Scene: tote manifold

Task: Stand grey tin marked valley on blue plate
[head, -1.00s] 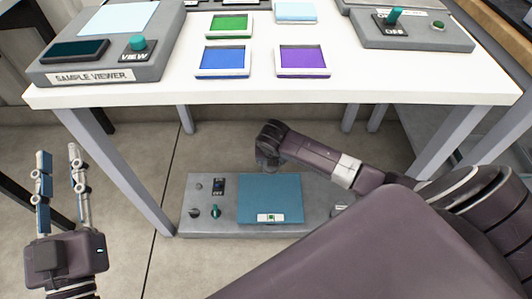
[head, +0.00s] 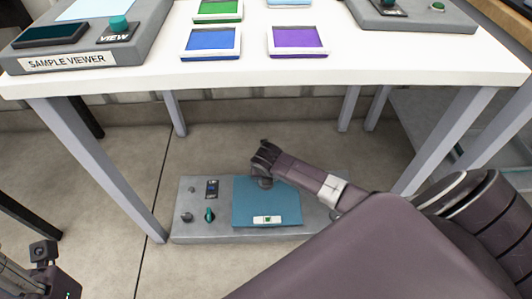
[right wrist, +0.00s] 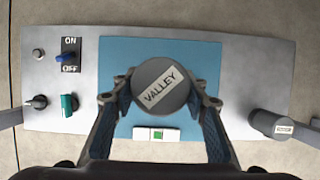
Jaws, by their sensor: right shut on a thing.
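The grey tin marked VALLEY (right wrist: 161,86) is upright between the fingers of my right gripper (right wrist: 163,95), which is shut on it. It is over the blue plate (right wrist: 205,62) of a low grey console; I cannot tell whether it touches the plate. A second grey tin (right wrist: 272,124) with a small label is at the console's right end. My left gripper (head: 12,272) is partly cut off at the lower left, its opening unclear.
The console (head: 190,231) has knobs and an ON/OFF switch (right wrist: 68,56) left of the plate and a small white display (right wrist: 156,134) at its front edge. The white table (head: 340,66) overhangs behind, carrying a blue framed tile (head: 210,41), a purple one (head: 298,41) and the sample viewer (head: 62,60).

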